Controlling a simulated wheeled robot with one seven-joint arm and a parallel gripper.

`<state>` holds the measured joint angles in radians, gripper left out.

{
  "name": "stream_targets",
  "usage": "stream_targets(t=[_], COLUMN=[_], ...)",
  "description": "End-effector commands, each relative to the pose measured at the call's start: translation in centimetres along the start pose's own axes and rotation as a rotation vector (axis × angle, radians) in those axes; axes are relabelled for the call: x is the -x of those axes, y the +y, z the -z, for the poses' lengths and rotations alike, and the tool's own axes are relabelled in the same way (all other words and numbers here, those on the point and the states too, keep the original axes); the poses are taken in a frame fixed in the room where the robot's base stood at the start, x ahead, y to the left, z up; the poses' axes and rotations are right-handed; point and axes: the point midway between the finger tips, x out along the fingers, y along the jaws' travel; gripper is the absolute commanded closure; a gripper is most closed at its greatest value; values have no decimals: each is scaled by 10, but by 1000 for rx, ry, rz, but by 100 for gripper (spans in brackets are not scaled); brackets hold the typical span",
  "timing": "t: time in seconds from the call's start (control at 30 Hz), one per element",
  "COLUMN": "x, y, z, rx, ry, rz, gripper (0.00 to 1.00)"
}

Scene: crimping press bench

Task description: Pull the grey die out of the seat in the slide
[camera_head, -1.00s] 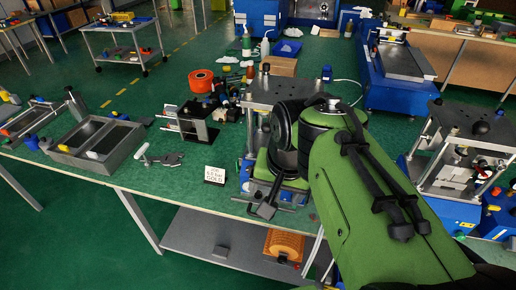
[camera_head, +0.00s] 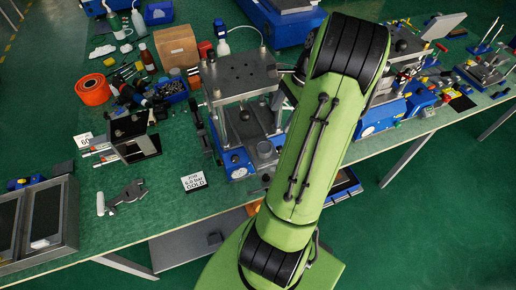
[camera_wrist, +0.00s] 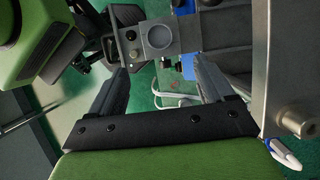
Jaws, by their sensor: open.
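The press (camera_head: 242,80) has a grey top plate on posts and a blue base. A grey round piece, apparently the die (camera_head: 265,150), stands at its front, on what looks like the slide. In the wrist view a grey disc (camera_wrist: 158,35), apparently the same die, shows in a grey bar at the top. My gripper (camera_wrist: 160,72) is open, with its two dark fingers spread wide and nothing between them. The disc lies beyond the fingertips, roughly between their lines, not touched. In the head view my arm hides the gripper and the press's right side.
A sign card (camera_head: 194,181) and a grey hand tool (camera_head: 124,197) lie left of the press. An orange spool (camera_head: 94,90) and a black-and-grey stand (camera_head: 133,137) are farther left. A blue-based machine (camera_head: 398,105) is to the right. A grey upright plate (camera_wrist: 289,70) is close by the right finger.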

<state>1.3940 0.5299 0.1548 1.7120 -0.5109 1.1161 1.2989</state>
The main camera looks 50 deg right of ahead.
Motion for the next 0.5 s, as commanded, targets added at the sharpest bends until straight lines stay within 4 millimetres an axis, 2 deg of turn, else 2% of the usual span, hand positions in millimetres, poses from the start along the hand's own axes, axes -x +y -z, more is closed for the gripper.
stream_targets(t=[0.03,0.2,0.43,0.5], x=[-21,-62,-91,-105], y=[0,1,1,2], z=[1,1,1,0], rx=[2,4,3,4], ry=[-4,-2,-1,-2], rz=[-5,-5,-3,-4], gripper=[19,19,19,19])
